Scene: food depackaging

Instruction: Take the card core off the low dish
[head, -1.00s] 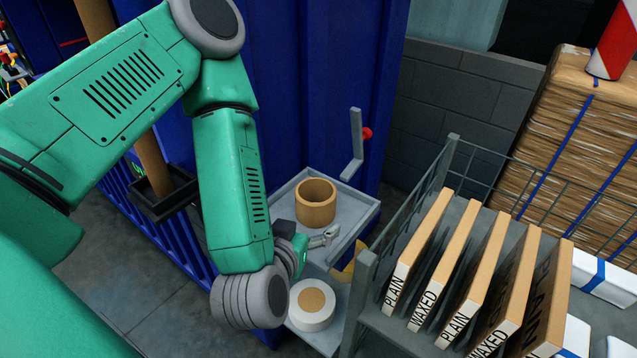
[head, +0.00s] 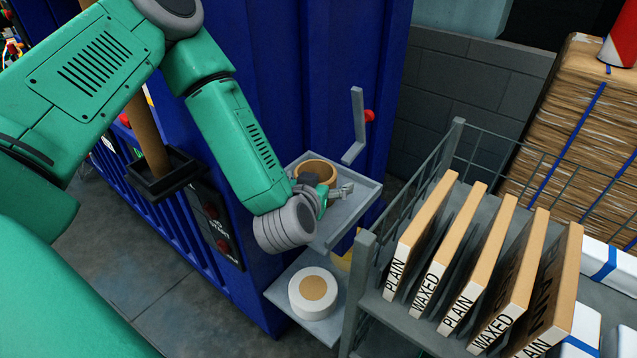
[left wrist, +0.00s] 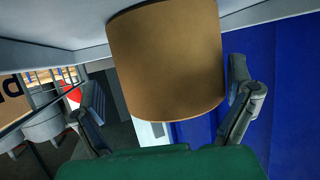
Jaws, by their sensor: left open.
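The card core (head: 318,168), a short tan cardboard ring, stands upright on the low dish (head: 362,197), a grey tray with a raised rim against the blue machine. My left gripper (head: 331,192) is at the near side of the core and hides its lower part in the head view. In the left wrist view the core (left wrist: 165,65) fills the upper middle, and the dish (left wrist: 60,25) shows as a grey surface along the top. The fingers of my left gripper (left wrist: 165,95) are spread wide, one to each side of the core. I cannot tell whether they touch it. My right gripper is not in view.
A white roll with a tan centre (head: 314,292) lies on a lower grey shelf (head: 277,292). A wire rack (head: 455,150) with several PLAIN and WAXED boards (head: 420,235) stands close on the right. A grey lever (head: 357,125) with a red knob rises behind the dish.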

